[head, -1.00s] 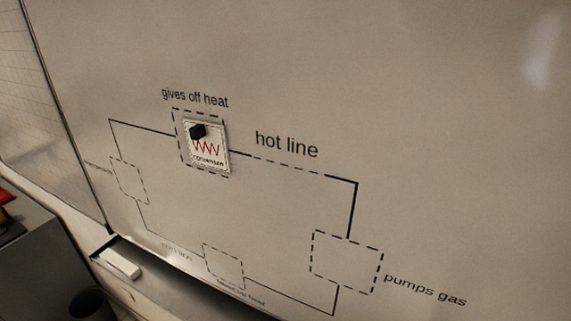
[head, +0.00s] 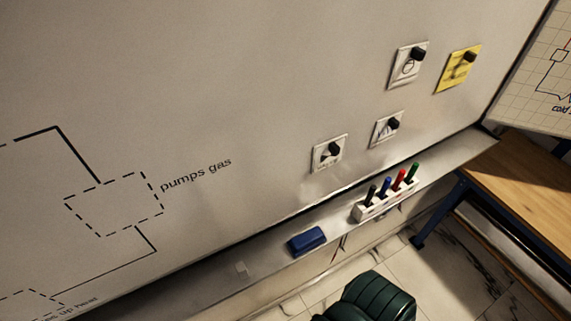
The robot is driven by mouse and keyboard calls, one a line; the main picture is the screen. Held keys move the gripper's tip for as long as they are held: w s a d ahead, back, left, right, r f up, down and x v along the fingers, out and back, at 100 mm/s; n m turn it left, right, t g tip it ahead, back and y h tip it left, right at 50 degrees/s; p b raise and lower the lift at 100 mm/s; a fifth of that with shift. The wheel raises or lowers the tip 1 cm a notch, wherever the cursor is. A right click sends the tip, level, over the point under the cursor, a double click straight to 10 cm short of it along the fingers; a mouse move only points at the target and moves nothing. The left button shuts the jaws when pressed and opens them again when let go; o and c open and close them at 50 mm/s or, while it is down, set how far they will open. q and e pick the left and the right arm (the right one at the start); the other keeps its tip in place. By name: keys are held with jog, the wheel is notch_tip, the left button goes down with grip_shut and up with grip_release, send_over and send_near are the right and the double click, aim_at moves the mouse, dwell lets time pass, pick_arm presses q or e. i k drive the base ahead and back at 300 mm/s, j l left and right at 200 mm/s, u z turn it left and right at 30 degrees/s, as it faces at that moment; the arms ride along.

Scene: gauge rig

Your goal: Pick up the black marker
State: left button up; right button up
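The black marker (head: 370,196) stands upright in a white marker holder (head: 366,214) on the whiteboard's ledge, right of centre in the head view. It is the leftmost marker in the holder. To its right stand a blue marker (head: 386,187), a red marker (head: 399,180) and a green marker (head: 411,174). Neither of my grippers shows in the head view.
A blue eraser (head: 307,241) lies on the ledge (head: 270,262) left of the holder. Several cards with black knobs, one yellow (head: 458,69), are on the whiteboard (head: 250,80). A dark green padded seat (head: 375,298) stands below. A wooden table (head: 525,180) is at the right.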

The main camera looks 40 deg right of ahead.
aim_at(372, 192)
jog(key=z, duration=2.25)
